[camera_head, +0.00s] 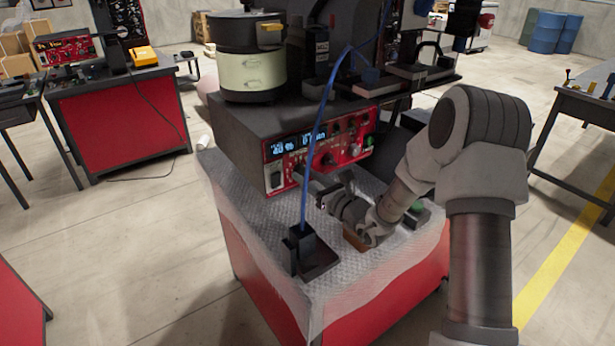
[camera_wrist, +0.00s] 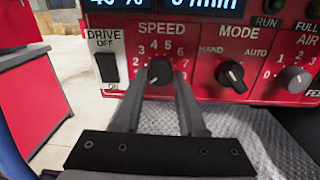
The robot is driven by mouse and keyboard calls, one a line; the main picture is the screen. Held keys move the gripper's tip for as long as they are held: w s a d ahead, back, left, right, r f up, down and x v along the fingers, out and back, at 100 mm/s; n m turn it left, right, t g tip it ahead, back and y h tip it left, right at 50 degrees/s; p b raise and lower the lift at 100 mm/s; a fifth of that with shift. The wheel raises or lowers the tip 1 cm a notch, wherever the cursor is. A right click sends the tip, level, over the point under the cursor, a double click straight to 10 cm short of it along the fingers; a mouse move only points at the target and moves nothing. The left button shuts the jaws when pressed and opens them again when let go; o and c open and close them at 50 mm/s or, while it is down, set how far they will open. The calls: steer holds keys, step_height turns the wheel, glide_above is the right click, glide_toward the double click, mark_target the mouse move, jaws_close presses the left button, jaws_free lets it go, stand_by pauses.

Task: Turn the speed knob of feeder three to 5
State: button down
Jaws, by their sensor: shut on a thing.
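The speed knob (camera_wrist: 160,72) is a round black knob under the word SPEED on the red panel. Numbers stand in an arc over it, with 4, 5 and 6 near the top. My gripper (camera_wrist: 160,76) has one finger on each side of the knob and is shut on it; it also shows in the head view (camera_head: 311,182) in front of the panel's lower left. The knob's pointer is too small to read surely. The feeder's control box (camera_head: 225,125) carries a lit display (camera_head: 295,144); the wrist view cuts off its top.
Left of the knob is the DRIVE switch (camera_wrist: 109,66); right are the MODE knob (camera_wrist: 232,75) and AIR knob (camera_wrist: 293,79). A black box (camera_head: 303,245) with a blue cable stands on the bench top (camera_head: 270,222), near a brown block (camera_head: 354,239).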

steer(key=m+p, duration=0.2)
steer(key=m, duration=0.2)
steer(key=shift+r, duration=0.1)
steer(key=m+p, duration=0.2)
steer(key=m, duration=0.1)
steer(key=shift+s+m+p, duration=0.1)
steer(key=shift+m+p, duration=0.3)
steer(key=m+p, duration=0.6)
steer(key=m, duration=0.1)
steer(key=shift+a+r+t, duration=0.1)
steer(key=shift+a+t, duration=0.05)
steer(key=shift+t, duration=0.25)
steer(key=m+p, duration=0.2)
steer(key=m, duration=0.2)
steer(key=shift+h+p, duration=0.3)
steer(key=m+p, duration=0.2)
steer(key=m, duration=0.2)
steer(key=m+p, duration=0.1)
steer(key=m, duration=0.2)
steer(key=shift+m, duration=0.3)
steer(key=shift+m+h+p, duration=0.3)
steer(key=shift+m+p, duration=0.35)
steer(key=shift+m, duration=1.05)
